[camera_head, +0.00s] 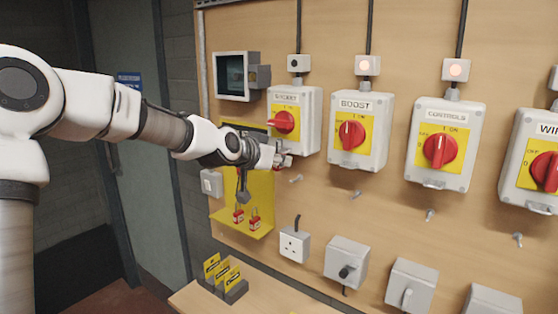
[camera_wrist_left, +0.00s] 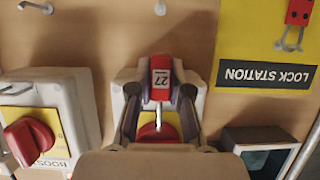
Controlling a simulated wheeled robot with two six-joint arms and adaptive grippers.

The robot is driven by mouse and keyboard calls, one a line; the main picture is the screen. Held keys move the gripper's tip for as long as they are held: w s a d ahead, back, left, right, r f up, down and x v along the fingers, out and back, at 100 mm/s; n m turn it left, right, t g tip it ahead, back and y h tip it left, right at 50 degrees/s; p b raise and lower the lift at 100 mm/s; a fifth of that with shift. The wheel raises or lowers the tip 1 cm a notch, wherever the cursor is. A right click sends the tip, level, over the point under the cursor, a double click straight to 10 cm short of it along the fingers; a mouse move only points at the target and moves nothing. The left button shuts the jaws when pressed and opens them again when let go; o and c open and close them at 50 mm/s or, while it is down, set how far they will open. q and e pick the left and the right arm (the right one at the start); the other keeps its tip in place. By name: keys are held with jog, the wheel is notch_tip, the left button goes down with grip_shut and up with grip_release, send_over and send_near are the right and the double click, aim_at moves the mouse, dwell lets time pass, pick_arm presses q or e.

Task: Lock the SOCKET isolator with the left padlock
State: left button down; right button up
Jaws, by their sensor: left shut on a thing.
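The SOCKET isolator (camera_head: 312,118) is a grey box on the board with a yellow plate and a red knob (camera_head: 285,121). Its knob lies sideways, pointing left. My left gripper (camera_head: 280,160) is at the isolator's lower edge. In the left wrist view, my left gripper (camera_wrist_left: 160,95) is shut on a red padlock (camera_wrist_left: 160,76) labelled 27, in front of the isolator (camera_wrist_left: 121,78). The silver shackle (camera_wrist_left: 158,118) points towards the red knob (camera_wrist_left: 158,133). I cannot tell whether it passes through the isolator's locking eye. My right gripper is not in view.
The yellow lock station (camera_head: 262,188) holds red padlocks (camera_head: 255,221) below my left wrist. The BOOST isolator (camera_head: 360,130) and CONTROLS isolator (camera_head: 445,143) stand to the right, with lit lamps above. A dark-screened box (camera_head: 232,76) is at upper left. Tags (camera_head: 222,273) stand on the shelf.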

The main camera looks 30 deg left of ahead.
pick_arm(q)
jog(key=shift+f+b, duration=1)
jog(key=shift+f, duration=0.25)
jog(key=c, duration=1)
grip_release()
